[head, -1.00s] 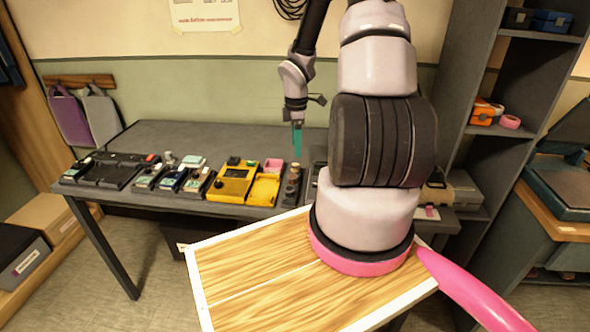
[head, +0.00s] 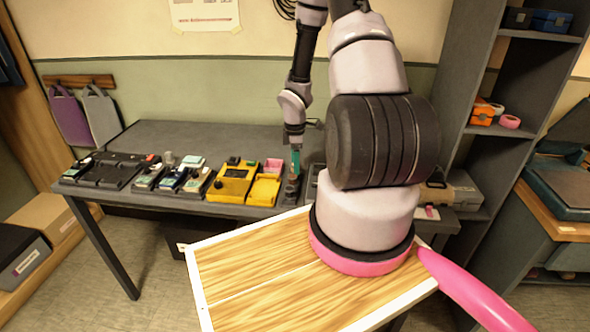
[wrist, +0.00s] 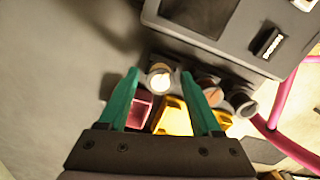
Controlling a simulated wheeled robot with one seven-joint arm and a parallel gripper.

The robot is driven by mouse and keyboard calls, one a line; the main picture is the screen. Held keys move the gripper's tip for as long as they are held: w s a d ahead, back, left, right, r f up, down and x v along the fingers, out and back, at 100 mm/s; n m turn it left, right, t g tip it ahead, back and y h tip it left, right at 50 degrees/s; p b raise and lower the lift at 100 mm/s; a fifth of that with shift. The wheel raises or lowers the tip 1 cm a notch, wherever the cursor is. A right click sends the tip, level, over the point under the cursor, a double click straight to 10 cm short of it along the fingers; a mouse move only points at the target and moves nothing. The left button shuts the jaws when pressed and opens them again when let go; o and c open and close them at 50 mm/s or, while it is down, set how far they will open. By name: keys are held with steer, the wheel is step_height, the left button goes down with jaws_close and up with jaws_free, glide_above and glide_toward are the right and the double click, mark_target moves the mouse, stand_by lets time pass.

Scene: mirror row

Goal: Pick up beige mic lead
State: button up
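A small round piece with a pale beige top (wrist: 160,80), which looks like the beige mic lead, stands in a short row in the wrist view. Beside it are a brownish round piece (wrist: 209,92) and a grey one (wrist: 242,102). My gripper (wrist: 160,72) is open, its two green fingers apart, with the beige piece showing between their tips and nothing held. I cannot tell how far below the tips it lies. In the head view, my gripper (head: 296,162) is just above the dark holder (head: 291,194), where its fingers partly hide the pieces.
A yellow case (head: 233,180) with its open yellow part and a pink box (head: 273,165) stand close left of my gripper. Further left are several small devices and a black tray (head: 112,172). A grey box with a dark screen (wrist: 228,38) sits close beside the row. The table's back is clear.

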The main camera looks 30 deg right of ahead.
jaws_close()
